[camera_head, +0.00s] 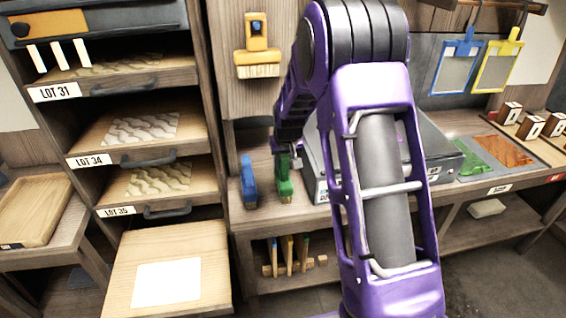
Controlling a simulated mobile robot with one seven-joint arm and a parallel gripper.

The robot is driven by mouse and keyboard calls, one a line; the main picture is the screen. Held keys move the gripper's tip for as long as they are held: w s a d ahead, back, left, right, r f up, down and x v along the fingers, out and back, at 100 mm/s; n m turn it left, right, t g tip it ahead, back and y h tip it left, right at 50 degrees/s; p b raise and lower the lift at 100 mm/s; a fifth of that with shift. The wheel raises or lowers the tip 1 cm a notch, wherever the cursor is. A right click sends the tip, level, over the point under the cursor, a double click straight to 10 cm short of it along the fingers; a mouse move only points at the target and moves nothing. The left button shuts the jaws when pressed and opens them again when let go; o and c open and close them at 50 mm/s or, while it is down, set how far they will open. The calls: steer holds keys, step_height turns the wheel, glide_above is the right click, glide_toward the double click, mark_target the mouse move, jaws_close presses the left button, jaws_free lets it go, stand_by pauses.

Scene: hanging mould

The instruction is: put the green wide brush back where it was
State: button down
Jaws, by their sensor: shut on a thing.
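The green brush (284,183) is upright with its pale bristles down, over the left part of the bench. My gripper (292,162) is shut on its upper end; the fingers are small and partly hidden by my purple arm. I cannot tell whether the bristles touch the bench top. A blue brush (248,185) stands just to its left, apart from it. A yellow wide brush (257,55) hangs on the wooden wall panel above, bristles down.
A grey box (437,148) stands on the bench behind my arm. Drawers labelled LOT 31, LOT 34 and LOT 35 (160,190) project at the left. A blue clipboard (457,65) and a yellow one (498,62) hang at the right. A rack of thin tools (289,258) sits below the bench.

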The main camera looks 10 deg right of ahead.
mark_target(286, 185)
steer(key=c, duration=0.6)
jaws_free()
steer(key=shift+f, duration=0.15)
steer(key=shift+r, duration=0.55)
steer(key=v, duration=1.1)
steer(key=shift+s+p, duration=0.15)
steer(key=shift+p, duration=0.3)
steer(key=shift+r, duration=0.1)
